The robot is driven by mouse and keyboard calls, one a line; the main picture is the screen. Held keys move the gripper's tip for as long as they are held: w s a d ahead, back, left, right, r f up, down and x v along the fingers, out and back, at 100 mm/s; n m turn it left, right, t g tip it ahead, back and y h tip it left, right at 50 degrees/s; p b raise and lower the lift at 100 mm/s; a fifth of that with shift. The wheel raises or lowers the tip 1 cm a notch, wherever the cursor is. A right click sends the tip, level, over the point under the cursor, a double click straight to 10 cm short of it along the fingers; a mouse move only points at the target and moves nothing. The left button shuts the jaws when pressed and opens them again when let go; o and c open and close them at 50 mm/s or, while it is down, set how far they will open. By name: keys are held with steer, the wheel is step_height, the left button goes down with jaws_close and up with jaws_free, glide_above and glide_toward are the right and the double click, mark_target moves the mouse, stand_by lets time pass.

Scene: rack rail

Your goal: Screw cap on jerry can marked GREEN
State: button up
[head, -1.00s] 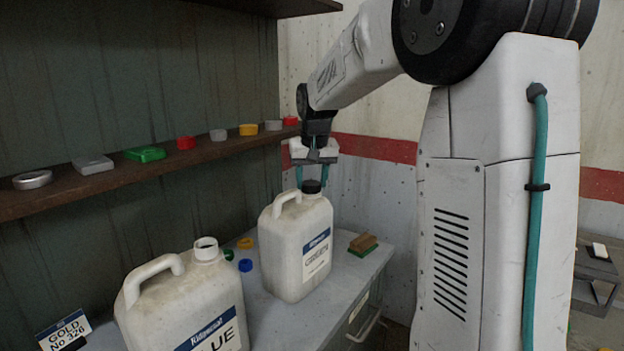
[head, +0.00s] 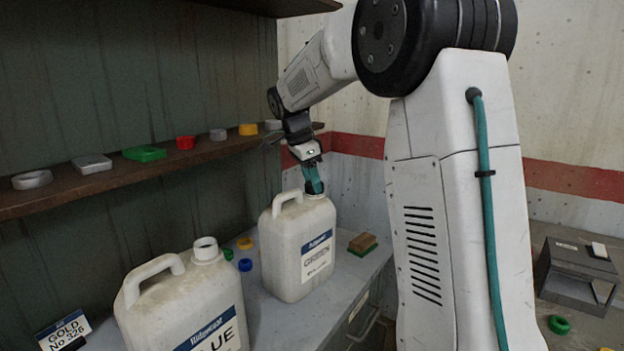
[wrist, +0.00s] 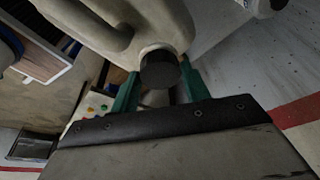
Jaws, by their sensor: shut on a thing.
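The white jerry can (head: 287,250) marked GREEN stands upright on the grey bench, its handle to the left. Its neck shows in the wrist view (wrist: 160,47) with a black cap (wrist: 160,72) at its mouth. My gripper (head: 314,186) is over the mouth, its teal fingers pointing down and shut on the cap. In the wrist view the fingers (wrist: 160,90) lie on both sides of the cap. The fingers hide the cap in the head view. I cannot tell how far the cap is threaded.
A second white can (head: 190,300) marked BLUE stands front left. A yellow cap (head: 244,243) and a blue cap (head: 245,265) lie between the cans. A wood block (head: 362,242) sits at right. A shelf (head: 120,175) holds several caps.

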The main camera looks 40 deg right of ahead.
steer(key=m+g, duration=0.1)
steer(key=m, duration=0.4)
steer(key=shift+y, duration=0.4)
steer(key=shift+s+r+m, duration=0.1)
steer(key=shift+m, duration=1)
steer(key=o, duration=1)
